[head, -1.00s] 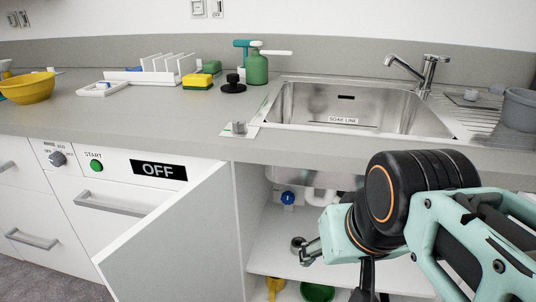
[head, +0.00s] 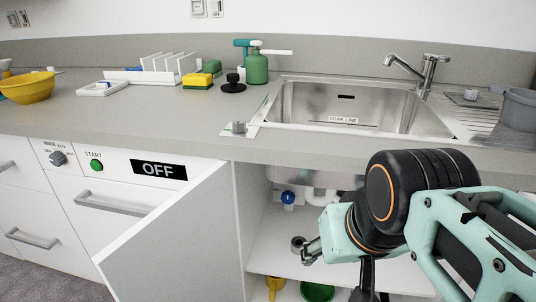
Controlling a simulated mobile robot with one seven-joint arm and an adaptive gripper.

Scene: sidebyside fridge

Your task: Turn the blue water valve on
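The blue water valve (head: 288,197) is a small blue knob inside the open cabinet under the sink, near the white pipework at the upper left. My gripper (head: 307,252) is low in the cabinet opening, below and a little right of the valve and apart from it. My teal and black arm comes in from the right and hides much of the cabinet's right side. The fingers are small and partly hidden, so I cannot tell whether they are open or shut.
The open white cabinet door (head: 175,245) stands left of the opening. A white pipe (head: 318,196) runs right of the valve. A yellow item (head: 275,287) and a green bowl (head: 317,291) are low in the cabinet. The steel sink (head: 350,108) is above.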

